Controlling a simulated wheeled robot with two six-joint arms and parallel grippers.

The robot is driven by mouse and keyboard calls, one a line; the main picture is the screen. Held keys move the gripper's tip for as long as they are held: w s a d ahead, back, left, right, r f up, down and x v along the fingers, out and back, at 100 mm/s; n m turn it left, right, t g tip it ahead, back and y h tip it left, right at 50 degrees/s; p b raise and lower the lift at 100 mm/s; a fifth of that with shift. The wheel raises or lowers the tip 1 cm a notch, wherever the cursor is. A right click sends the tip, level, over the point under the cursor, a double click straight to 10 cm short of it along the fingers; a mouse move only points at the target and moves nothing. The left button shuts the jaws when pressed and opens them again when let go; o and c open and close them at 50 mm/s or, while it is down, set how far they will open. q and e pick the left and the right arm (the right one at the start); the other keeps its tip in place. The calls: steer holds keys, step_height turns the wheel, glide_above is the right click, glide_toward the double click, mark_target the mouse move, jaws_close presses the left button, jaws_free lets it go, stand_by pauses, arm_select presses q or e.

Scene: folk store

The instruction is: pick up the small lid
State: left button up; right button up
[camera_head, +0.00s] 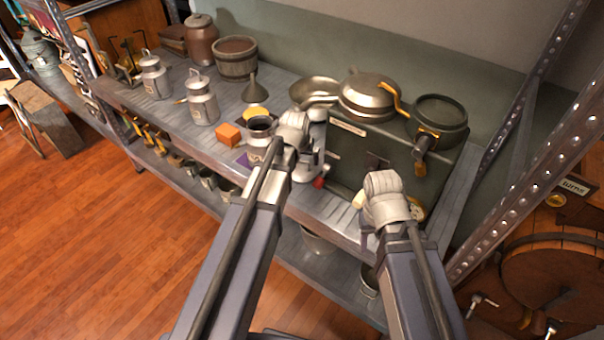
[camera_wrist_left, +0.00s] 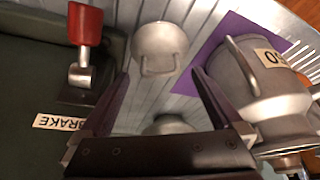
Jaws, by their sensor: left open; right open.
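The small lid (camera_wrist_left: 160,48), a round pale metal disc with a loop handle, lies on the ribbed metal shelf in the left wrist view. In the head view I cannot make it out; my left arm and gripper cover that area. My left gripper (camera_wrist_left: 160,74) is open and empty above the shelf, its fingertips on either side of the lid's near edge in the picture, apart from it as far as I can tell. It shows in the head view (camera_head: 290,157) beside the open can. My right gripper (camera_head: 368,228) is open at the shelf's front edge, its fingers mostly hidden.
An open metal can (camera_wrist_left: 262,95) stands on a purple mat (camera_wrist_left: 225,45) right of the left gripper. A red-knobbed lever (camera_wrist_left: 85,28) and green box stand left. Pans (camera_head: 368,97) sit on the box.

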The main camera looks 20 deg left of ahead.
mark_target(302, 167)
arm_select(q)
steer(key=b+x, duration=0.3)
steer(key=x, duration=0.1)
steer(key=shift+a+f+b, duration=0.1)
steer(key=shift+f+b, duration=0.2)
steer(key=shift+b, duration=0.05)
steer(key=shift+r, duration=0.1)
steer(key=c, duration=1.5)
steer(key=shift+s, duration=0.1)
steer(key=shift+r+p, duration=0.2)
steer(key=shift+p, duration=0.15)
